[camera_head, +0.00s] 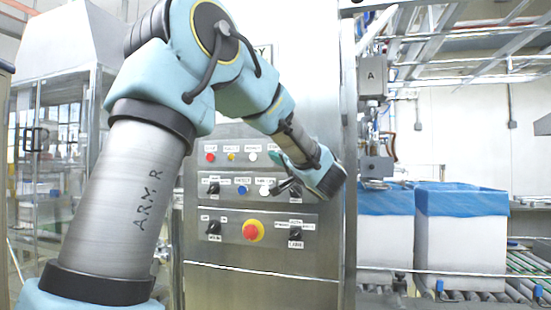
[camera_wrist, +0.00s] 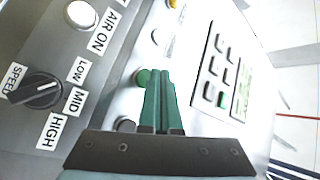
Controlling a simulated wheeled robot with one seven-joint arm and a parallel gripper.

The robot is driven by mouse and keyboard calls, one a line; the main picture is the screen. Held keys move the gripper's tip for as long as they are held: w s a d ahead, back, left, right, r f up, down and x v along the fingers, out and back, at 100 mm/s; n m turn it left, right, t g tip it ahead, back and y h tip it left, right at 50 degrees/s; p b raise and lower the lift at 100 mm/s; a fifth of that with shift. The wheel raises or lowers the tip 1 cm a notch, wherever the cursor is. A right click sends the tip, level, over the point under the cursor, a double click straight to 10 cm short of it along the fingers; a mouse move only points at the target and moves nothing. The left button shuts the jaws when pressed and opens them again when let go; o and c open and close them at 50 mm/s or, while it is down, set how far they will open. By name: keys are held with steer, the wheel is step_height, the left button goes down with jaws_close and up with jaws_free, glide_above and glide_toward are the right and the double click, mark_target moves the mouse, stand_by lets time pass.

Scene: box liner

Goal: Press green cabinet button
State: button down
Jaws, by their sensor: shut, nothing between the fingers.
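The green button (camera_wrist: 142,77) shows in the wrist view on the grey cabinet panel, just left of my fingertips. My gripper (camera_wrist: 161,74) has its two green fingers together, with nothing between them. The fingertips overlap the button's right edge in the picture; I cannot tell whether they touch it. In the head view, my arm reaches across the steel control cabinet (camera_head: 262,268) and its end covers the right part of the upper button row, so the green button is hidden there.
A white button (camera_wrist: 157,37) and a dark button (camera_wrist: 126,125) flank the green one. A speed knob (camera_wrist: 35,92) and the AIR ON button (camera_wrist: 81,14) sit to the left. A red emergency button (camera_head: 253,231) is lower down. Blue-lined boxes (camera_head: 460,245) stand right.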

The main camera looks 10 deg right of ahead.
steer(key=shift+w+d+p, duration=0.2)
steer(key=shift+w+p, duration=0.15)
steer(key=shift+p, duration=0.05)
